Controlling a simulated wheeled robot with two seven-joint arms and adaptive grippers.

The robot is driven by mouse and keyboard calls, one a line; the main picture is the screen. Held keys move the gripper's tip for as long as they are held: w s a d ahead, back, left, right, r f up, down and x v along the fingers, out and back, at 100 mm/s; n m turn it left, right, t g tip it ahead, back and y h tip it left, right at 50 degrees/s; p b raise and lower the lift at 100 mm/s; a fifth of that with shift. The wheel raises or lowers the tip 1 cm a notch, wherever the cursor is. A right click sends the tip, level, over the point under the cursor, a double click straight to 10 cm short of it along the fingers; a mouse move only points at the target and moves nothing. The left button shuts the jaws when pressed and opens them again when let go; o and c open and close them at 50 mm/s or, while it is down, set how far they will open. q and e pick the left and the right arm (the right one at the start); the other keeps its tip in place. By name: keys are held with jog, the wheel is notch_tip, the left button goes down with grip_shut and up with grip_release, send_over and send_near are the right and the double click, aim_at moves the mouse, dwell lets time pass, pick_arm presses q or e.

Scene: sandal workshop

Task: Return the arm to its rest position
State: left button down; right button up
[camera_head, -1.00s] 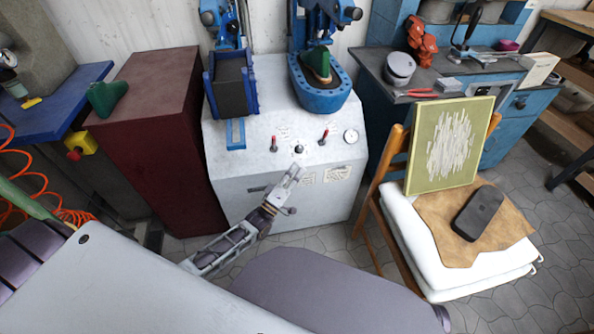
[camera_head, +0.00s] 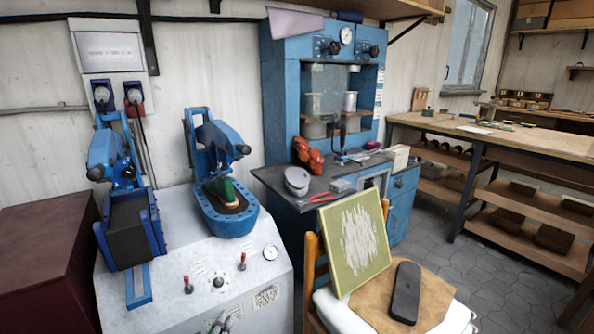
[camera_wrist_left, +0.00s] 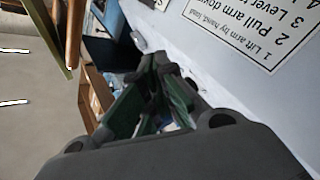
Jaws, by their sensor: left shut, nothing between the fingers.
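The rest of the left arm is out of the head view. My right gripper is not in view.
A wooden chair (camera_head: 313,265) with a green-framed screen (camera_head: 343,262) and a dark sole (camera_head: 405,292) stands right of the press. A dark red cabinet (camera_head: 40,260) is at the left. Open tiled floor (camera_head: 500,275) lies at the right.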

pick_arm(q)
jog(key=s+f+m+g+y, duration=0.3)
jog(key=s+f+m+g, duration=0.1)
jog(key=f+m+g, duration=0.4)
jog(key=s+d+f+g, duration=0.1)
jog(key=s+g, duration=0.1)
jog(key=s, duration=0.6)
jog(key=s+d+f+g, duration=0.1)
jog(key=s+d+g, duration=0.1)
jog(key=s, duration=0.6)
jog(key=s+d+f+g+y+p, duration=0.1)
jog(key=s+d+g, duration=0.1)
jog(key=s, duration=0.7)
jog(key=shift+f+g, duration=0.25)
jog(key=shift+g, duration=0.65)
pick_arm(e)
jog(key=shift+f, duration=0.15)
pick_arm(q)
jog(key=shift+a+f, duration=0.1)
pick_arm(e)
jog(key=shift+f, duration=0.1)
